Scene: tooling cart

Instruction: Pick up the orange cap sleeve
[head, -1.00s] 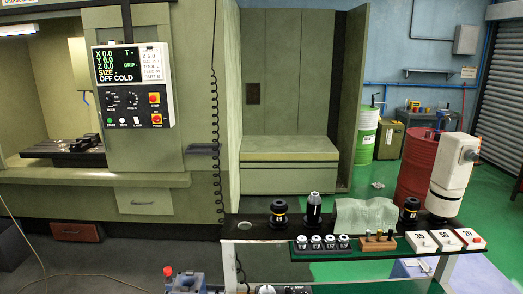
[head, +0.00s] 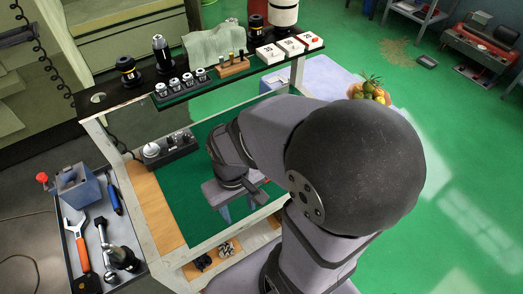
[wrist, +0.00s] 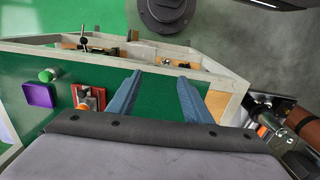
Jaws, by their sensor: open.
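My gripper (wrist: 160,76) is open and empty, its two blue-grey fingers spread above the green mat (wrist: 150,82) of the cart. It also shows in the head view (head: 238,208), pointing down over the mat. In the wrist view a small orange piece (wrist: 83,107), which may be the orange cap sleeve, sits at a red holder (wrist: 100,96) left of my fingers. The gripper body cuts off its lower part. In the head view my arm hides that part of the cart, and I cannot see the sleeve there.
The raised shelf (head: 133,97) carries tool holders and white boxes. A side tray (head: 137,268) holds a wrench (head: 80,250). The mat between my fingers is clear.

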